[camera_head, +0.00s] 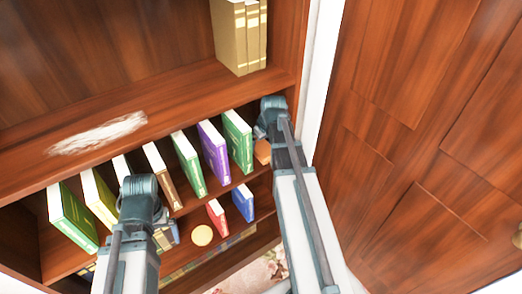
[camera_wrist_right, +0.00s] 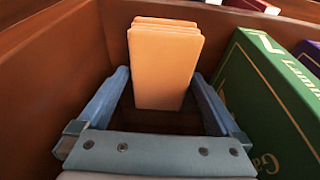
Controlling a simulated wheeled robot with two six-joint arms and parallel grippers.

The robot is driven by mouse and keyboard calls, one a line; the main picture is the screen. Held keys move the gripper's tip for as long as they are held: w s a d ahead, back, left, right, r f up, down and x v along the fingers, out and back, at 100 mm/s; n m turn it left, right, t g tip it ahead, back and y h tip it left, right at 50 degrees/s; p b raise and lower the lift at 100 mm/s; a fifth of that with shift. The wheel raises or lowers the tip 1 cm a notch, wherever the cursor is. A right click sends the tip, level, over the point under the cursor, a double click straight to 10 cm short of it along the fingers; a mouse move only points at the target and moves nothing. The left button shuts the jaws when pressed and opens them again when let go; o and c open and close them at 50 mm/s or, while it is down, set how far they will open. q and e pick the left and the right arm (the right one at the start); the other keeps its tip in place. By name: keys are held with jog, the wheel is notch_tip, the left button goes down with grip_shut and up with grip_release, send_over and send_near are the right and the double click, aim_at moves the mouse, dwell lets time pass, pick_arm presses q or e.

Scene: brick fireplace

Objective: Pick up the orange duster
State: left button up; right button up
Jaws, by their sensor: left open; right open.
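The orange duster (camera_head: 263,152) stands in the right corner of the middle shelf, beside a green book. In the right wrist view the duster (camera_wrist_right: 165,65) is a pale orange block standing upright. My right gripper (camera_wrist_right: 161,78) is open, with one finger to each side of the duster's lower part. A gap shows between the fingers and the duster. In the head view my right gripper (camera_head: 261,130) is mostly hidden by its wrist. My left gripper (camera_head: 165,225) is low in front of the shelves, largely hidden behind its own wrist, and its fingers are hard to make out.
A row of upright books, with a purple one (camera_head: 214,150) and a green one (camera_head: 237,140), fills the middle shelf. The green book (camera_wrist_right: 265,100) is close to my right gripper's finger. A white smear (camera_head: 98,133) lies on the upper shelf. A wooden door (camera_head: 420,150) is at the right.

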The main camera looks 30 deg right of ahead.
pick_arm(q)
jog(key=shift+f, duration=0.2)
pick_arm(e)
jog(key=shift+f, duration=0.15)
jog(key=shift+c, duration=0.2)
jog(key=c, duration=1.1)
